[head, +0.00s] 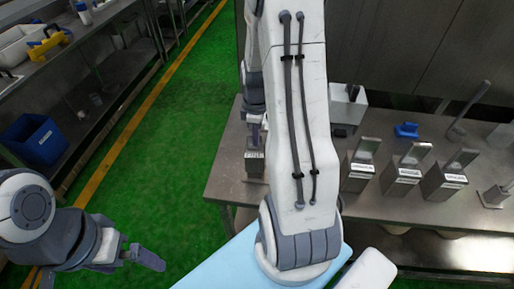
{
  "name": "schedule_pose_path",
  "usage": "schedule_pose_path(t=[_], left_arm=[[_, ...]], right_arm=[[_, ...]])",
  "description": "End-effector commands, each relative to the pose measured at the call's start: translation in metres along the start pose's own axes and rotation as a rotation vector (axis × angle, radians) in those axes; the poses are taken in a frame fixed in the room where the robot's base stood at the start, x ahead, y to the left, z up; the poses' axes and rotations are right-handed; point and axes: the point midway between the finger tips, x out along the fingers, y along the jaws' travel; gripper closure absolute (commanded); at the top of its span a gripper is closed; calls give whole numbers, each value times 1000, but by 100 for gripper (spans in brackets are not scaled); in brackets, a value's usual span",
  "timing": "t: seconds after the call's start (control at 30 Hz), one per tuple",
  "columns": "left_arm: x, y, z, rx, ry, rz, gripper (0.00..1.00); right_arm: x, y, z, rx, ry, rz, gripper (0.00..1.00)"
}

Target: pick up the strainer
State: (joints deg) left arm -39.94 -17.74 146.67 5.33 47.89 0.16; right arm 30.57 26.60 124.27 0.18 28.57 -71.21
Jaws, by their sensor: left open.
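I cannot make out a strainer for certain in the head view. A long grey-handled tool (466,112) leans at the back right of the steel table (240,180); its lower end is too small to tell what it is. My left gripper (148,258) is at the lower left, open and empty, over the green floor and away from the table. My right arm crosses the middle of the view and hides part of the table. My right gripper (256,135) shows partly behind it, above a metal container (254,163) at the table's left; its jaws are unclear.
Several metal containers with raised lids (403,175) stand in a row on the table. A blue object (406,130) and a white box (348,105) are behind them. A steel shelf with a blue bin (35,140) stands at left. Green floor (160,150) lies between.

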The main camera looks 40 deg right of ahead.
Motion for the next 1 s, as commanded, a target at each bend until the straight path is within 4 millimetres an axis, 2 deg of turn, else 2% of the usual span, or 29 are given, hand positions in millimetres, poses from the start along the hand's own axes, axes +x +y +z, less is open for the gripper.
schedule_pose_path(t=[0.33,0.53,0.57,1.0], left_arm=[[-2,0,0,0,0,0,0],[-2,0,0,0,0,0,0],[-2,0,0,0,0,0,0],[-2,0,0,0,0,0,0]], right_arm=[[-7,-7,-4,-2,-5,-6,99],[-6,-6,-3,-1,-4,-6,22],[-6,-6,-3,0,-4,-5,20],[-7,-2,-2,2,-2,3,20]])
